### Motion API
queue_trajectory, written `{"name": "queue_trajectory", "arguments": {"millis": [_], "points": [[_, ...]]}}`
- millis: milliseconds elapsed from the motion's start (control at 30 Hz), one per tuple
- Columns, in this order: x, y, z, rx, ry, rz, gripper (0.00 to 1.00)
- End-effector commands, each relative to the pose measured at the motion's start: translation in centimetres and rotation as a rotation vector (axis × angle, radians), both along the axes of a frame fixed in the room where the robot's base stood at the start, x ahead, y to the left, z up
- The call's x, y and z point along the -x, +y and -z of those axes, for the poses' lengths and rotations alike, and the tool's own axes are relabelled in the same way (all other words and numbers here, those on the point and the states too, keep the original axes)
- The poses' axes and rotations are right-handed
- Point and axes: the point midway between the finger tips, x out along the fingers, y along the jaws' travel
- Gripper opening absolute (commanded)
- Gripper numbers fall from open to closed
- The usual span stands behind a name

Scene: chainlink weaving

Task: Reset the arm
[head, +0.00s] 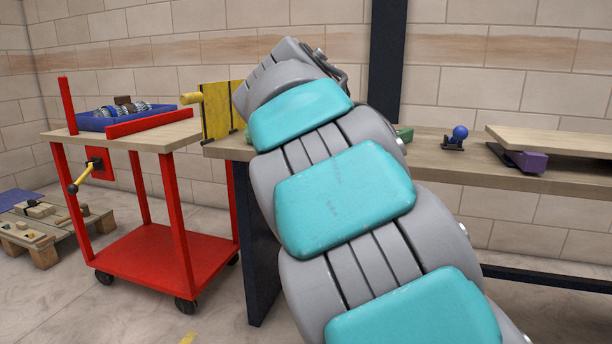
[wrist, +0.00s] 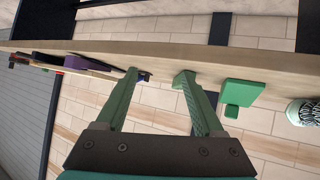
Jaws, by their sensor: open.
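My arm (head: 345,200), grey with teal pads, rises through the middle of the head view and leans up to the left in front of the workbench. My gripper (wrist: 159,76) shows in the wrist view with two green fingers spread apart. I see nothing held between them. The fingertips overlap the workbench edge (wrist: 210,70) in that view; I cannot tell how far off it is. A green block (wrist: 243,93) appears to the right of the fingers, apart from them. In the head view the fingers are hidden or cannot be made out.
A red cart (head: 150,258) stands left, carrying a blue tray (head: 95,125) of parts. A yellow panel (head: 217,110) stands at the left end of the workbench (head: 455,170). A blue-knobbed item (head: 459,134) and a purple block (head: 530,161) by a board are right. A low pallet (head: 45,252) lies far left.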

Motion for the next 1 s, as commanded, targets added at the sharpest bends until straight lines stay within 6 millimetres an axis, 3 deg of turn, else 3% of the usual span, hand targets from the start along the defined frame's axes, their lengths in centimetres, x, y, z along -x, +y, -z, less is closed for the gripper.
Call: {"name": "queue_trajectory", "arguments": {"millis": [267,500,733,1000], "points": [[6.0,-5.3,3.5,-0.042,0.216,-0.002,0.70],[15.3,-8.5,9.8,-0.153,0.487,-0.076,0.70],[25.4,-7.8,16.2,-0.290,0.725,-0.218,0.70],[37.0,-3.8,22.3,-0.445,0.945,-0.445,0.70]]}}
